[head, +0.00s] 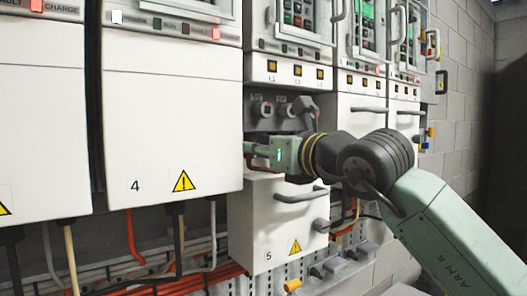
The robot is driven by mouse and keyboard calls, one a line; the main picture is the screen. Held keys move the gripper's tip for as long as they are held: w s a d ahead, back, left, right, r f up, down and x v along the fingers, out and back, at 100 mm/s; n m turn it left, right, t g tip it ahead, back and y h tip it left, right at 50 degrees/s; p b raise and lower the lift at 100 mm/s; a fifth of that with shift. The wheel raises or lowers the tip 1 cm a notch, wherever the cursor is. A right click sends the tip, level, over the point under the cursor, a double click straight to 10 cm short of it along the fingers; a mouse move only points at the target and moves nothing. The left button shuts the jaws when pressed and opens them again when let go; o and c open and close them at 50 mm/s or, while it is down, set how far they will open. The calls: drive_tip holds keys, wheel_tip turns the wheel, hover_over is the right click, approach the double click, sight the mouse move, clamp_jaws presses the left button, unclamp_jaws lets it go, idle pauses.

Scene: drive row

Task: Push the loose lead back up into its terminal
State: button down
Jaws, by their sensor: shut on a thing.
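My gripper (253,148) reaches in from the right, pointing left, at the open terminal bay (256,128) of the drive marked 5. Its fingers are closed just below the row of round dark terminals (262,109). What they hold is small and dark and mostly hidden by the fingers; it appears to be the loose lead. Two terminals show clearly, and a second one (287,110) is right of the first. A dark part of my wrist covers the right end of the row. I cannot tell how far the lead is from its terminal.
The white cover (262,225) marked 5, with a grey handle (301,195), stands out below the bay, close under my gripper. Drive 4's white front (172,130) stands just left of the fingers. Orange cables (134,238) run below. My arm crosses the right side.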

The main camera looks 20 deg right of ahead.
drive_tip(key=c, duration=1.5)
unclamp_jaws()
drive_tip(key=shift+s, duration=0.1)
drive_tip(key=v, duration=1.2)
drive_tip(key=shift+r, duration=0.1)
